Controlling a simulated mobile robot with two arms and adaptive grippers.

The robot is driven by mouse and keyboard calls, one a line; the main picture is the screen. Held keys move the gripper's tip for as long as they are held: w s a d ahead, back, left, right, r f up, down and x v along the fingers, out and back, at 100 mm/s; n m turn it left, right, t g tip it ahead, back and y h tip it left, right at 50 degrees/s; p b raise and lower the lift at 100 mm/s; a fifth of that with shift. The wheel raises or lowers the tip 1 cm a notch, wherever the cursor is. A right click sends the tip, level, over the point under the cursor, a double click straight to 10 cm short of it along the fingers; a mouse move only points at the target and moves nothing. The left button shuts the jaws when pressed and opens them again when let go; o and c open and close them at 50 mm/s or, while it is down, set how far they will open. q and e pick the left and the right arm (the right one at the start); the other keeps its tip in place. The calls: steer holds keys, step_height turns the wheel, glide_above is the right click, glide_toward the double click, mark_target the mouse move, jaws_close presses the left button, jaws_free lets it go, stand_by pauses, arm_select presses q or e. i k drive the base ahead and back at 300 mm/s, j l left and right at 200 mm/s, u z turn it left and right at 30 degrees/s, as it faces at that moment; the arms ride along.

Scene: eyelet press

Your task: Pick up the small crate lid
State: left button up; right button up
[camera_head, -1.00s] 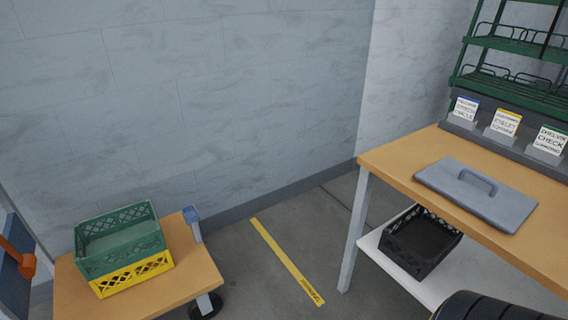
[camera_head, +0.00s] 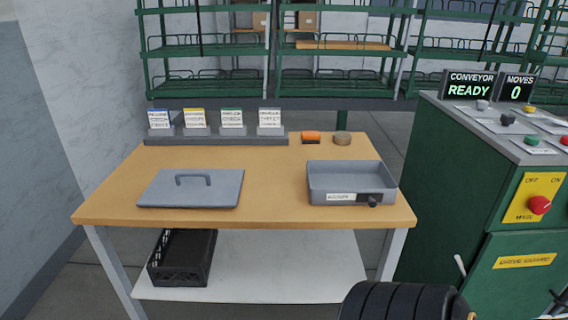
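A flat grey lid (camera_head: 216,192) with a raised handle (camera_head: 193,178) lies on the left part of the wooden table (camera_head: 270,204). A grey open tray (camera_head: 350,177) with a white label and a dark knob on its front stands on the right part of the table, apart from the lid. Neither of my grippers shows in the head view. A black ribbed part at the bottom edge looks like part of my own arm.
Card holders (camera_head: 215,135) line the table's back edge, with an orange item (camera_head: 311,137) and a round tan item (camera_head: 342,138) beside them. A black crate (camera_head: 182,258) sits on the lower shelf (camera_head: 270,268). A green conveyor console (camera_head: 450,160) stands right. Green racks (camera_head: 210,60) stand behind.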

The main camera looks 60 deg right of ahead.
mark_target(183, 187)
steer(key=z, duration=1.25)
steer(key=i+l, duration=0.15)
steer(key=i, duration=0.1)
